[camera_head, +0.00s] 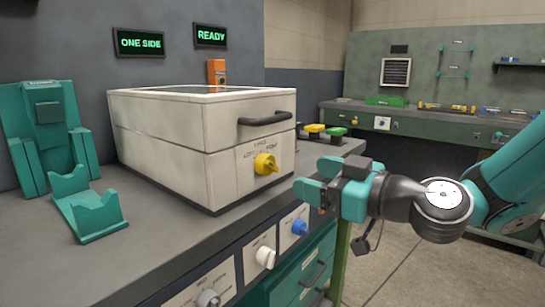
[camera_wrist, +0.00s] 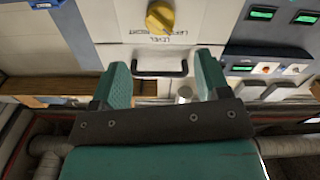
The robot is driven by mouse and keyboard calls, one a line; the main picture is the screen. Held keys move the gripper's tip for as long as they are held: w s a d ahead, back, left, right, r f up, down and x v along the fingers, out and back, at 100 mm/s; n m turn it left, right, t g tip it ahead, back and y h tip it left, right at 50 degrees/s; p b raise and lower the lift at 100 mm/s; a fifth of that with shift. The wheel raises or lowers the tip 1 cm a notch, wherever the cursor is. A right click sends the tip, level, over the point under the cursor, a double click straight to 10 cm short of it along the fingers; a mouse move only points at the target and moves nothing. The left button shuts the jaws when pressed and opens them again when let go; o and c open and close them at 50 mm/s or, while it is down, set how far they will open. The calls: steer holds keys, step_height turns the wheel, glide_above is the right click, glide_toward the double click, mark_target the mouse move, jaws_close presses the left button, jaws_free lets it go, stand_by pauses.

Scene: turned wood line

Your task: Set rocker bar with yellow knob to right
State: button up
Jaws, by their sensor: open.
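In the wrist view the yellow knob (camera_wrist: 160,17) is at the top edge, partly cut off, beside upside-down lettering. My gripper (camera_head: 311,179) is open and empty, to the right of the knob and apart from it. In the wrist view its two fingers (camera_wrist: 163,78) stand wide apart, with the black handle (camera_wrist: 160,70) seen between them.
Below the box, the bench front carries a blue knob (camera_head: 300,227), a white knob (camera_head: 265,257) and a grey knob (camera_head: 208,298). A teal cradle (camera_head: 88,210) stands at left. Signs read "ONE SIDE" (camera_head: 139,43) and "READY" (camera_head: 210,36). Another bench (camera_head: 450,128) stands behind.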

mark_target(274, 166)
steer(key=p+x, duration=0.2)
steer(key=x, duration=0.7)
steer(key=shift+w+a+p, duration=0.2)
steer(key=shift+a+p, duration=0.05)
steer(key=shift+p, duration=0.1)
steer(key=c, duration=0.9)
